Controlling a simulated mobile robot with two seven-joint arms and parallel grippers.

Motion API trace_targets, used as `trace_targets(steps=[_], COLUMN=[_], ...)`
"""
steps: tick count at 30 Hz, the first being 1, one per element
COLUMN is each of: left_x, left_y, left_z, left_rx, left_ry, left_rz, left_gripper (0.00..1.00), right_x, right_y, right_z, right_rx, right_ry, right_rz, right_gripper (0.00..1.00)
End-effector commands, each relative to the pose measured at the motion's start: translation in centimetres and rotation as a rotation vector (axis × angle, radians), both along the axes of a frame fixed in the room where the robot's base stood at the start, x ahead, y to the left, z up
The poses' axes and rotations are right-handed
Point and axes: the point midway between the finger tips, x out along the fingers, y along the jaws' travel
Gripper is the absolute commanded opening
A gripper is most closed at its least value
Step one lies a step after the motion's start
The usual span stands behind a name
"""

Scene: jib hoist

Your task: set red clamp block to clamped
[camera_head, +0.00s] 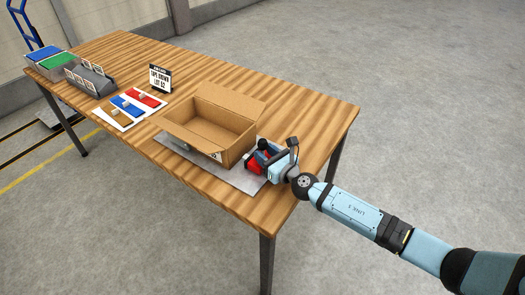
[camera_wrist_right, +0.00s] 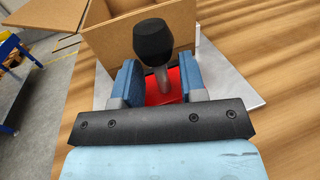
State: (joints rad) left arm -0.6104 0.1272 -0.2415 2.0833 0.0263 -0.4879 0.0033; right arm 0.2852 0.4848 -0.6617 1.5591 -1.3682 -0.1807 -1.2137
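The red clamp block (camera_head: 255,163) sits on the grey plate at the near right corner of the cardboard box, mostly hidden by my right gripper. In the right wrist view the red block (camera_wrist_right: 165,88) shows behind a grey lever topped by a black knob (camera_wrist_right: 153,41). The lever stands up, leaning slightly. My right gripper (camera_wrist_right: 160,83) is open, with its blue finger pads on either side of the lever and a gap visible between them. In the head view the right gripper (camera_head: 266,160) is over the block. My left gripper is not in view.
The open cardboard box (camera_head: 226,122) stands on the grey plate (camera_head: 232,178) beside the block. Farther left on the wooden table (camera_head: 305,108) are coloured cards on a white board (camera_head: 123,122), a sign (camera_head: 160,78), a grey rack (camera_head: 90,80) and bins (camera_head: 52,63).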

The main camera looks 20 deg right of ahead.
Motion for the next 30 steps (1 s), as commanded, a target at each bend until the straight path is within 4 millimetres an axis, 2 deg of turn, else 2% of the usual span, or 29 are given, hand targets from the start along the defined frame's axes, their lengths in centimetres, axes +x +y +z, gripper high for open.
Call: trace_targets(steps=[6,14,19,25,30], left_x=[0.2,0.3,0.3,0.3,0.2], left_y=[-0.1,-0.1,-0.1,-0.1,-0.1], left_z=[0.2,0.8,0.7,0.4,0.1], left_rx=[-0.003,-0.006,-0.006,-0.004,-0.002], left_ry=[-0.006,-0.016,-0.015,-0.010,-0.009], left_rz=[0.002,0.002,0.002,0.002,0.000], left_gripper=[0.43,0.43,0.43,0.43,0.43], right_x=[1.3,1.4,1.4,1.7,3.7], right_y=[0.6,0.6,0.6,0.8,2.4], right_z=[0.0,0.0,0.0,0.0,0.1], right_rx=[0.000,0.000,0.000,0.001,0.005], right_ry=[0.000,0.000,0.000,0.000,-0.003], right_rz=[0.000,0.000,0.000,0.000,-0.001], right_gripper=[0.38,0.38,0.00,0.00,0.00])
